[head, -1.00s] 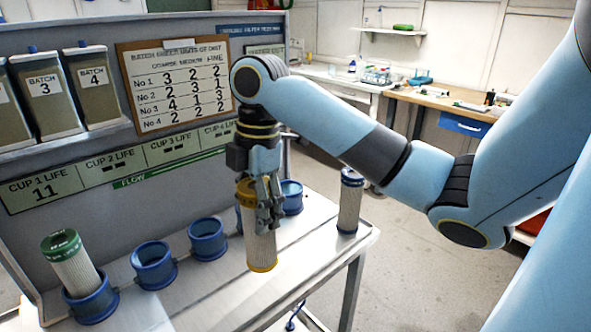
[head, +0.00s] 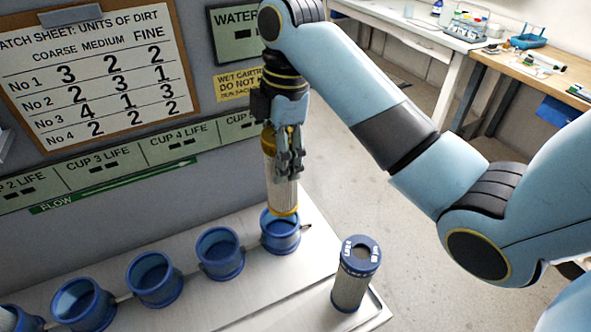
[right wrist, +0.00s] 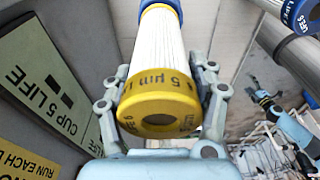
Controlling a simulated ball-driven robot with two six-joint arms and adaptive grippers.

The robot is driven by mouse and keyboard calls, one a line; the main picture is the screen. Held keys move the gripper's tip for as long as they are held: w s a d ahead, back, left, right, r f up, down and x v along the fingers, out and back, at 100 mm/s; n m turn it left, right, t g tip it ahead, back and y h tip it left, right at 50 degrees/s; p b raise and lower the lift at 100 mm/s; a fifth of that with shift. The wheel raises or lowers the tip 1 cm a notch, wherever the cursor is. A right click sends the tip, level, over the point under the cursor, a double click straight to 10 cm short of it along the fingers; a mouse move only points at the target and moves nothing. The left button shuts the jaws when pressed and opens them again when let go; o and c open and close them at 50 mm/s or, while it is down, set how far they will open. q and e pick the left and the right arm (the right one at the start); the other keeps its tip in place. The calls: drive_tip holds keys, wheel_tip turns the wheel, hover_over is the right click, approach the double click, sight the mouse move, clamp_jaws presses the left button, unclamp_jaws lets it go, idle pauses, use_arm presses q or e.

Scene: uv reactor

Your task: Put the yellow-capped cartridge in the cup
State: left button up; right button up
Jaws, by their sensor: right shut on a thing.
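My right gripper (head: 289,165) is shut on the yellow-capped cartridge (head: 281,190), a pale pleated cylinder with yellow ends, held roughly upright. In the head view its lower end overlaps the far rim of the rightmost blue cup (head: 281,240); I cannot tell whether it is above or just inside the rim.
Several other blue cups (head: 220,252) stand empty in a row to the left. A blue-capped cartridge (head: 356,272) stands on the bench (head: 310,290) close to the right of the rightmost cup. The labelled panel (head: 130,170) rises behind the cups.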

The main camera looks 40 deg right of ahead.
sight(276, 193)
drive_tip(key=f, duration=0.2)
drive_tip(key=a+f+p, duration=0.1)
drive_tip(key=f, duration=0.1)
drive_tip(key=shift+a, duration=0.1)
wheel_tip(276, 193, down, 4)
drive_tip(key=shift+f+p, duration=0.2)
drive_tip(key=shift+p, duration=0.1)
use_arm(q)
drive_tip(key=shift+s+a+r, duration=0.1)
drive_tip(key=shift+r, duration=0.35)
drive_tip(key=shift+s+a+r, duration=0.1)
drive_tip(key=shift+r, duration=0.35)
use_arm(e)
drive_tip(key=shift+f, duration=0.6)
use_arm(q)
drive_tip(key=shift+a, duration=0.1)
use_arm(e)
drive_tip(key=o, duration=1.3)
use_arm(q)
drive_tip(key=shift+f+b, duration=0.3)
drive_tip(key=shift+f, duration=0.05)
use_arm(e)
drive_tip(key=r, duration=0.4)
drive_tip(key=d+r, duration=0.1)
drive_tip(key=r, duration=0.7)
drive_tip(key=shift+s+d+r, duration=0.1)
drive_tip(key=shift+s+d, duration=0.05)
drive_tip(key=shift+d, duration=0.15)
